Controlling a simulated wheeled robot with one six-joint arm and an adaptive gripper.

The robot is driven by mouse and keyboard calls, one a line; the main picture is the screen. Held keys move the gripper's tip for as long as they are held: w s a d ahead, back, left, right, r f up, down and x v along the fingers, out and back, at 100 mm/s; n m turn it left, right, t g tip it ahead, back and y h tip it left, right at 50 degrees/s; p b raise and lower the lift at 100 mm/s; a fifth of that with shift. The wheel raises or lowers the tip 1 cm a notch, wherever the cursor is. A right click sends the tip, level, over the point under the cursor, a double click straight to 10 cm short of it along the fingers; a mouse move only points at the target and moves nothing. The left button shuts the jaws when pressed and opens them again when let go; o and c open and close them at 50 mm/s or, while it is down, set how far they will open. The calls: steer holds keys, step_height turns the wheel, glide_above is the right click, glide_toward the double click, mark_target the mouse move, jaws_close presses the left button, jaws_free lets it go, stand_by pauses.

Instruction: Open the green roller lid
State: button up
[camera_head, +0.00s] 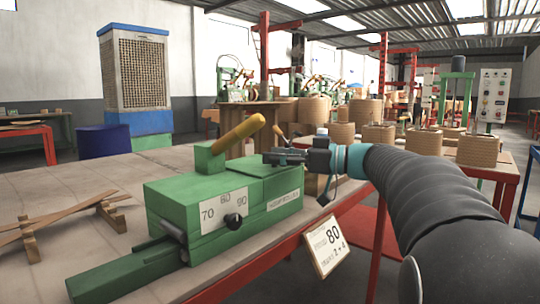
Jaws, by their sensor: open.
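A green metal box machine (180,208) stands on the pale table. It has a white scale reading 70, 80, 90 and a round black knob. The green lid (262,184) on its right part looks flat and closed, as far as I can tell. A yellow handle (238,132) slants up from a raised green block on top. My gripper (272,157) comes in from the right, just above the lid's far edge. It is open, with nothing visible between the fingers. Whether it touches the lid is unclear.
A sign with 80 (328,246) hangs at the red table's front edge. Several tan coils (482,150) stand on a red-framed table at right. The tabletop behind the strips is clear.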

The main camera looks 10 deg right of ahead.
steer(key=shift+w+a, duration=0.2)
steer(key=shift+a, duration=0.15)
steer(key=shift+c, duration=0.2)
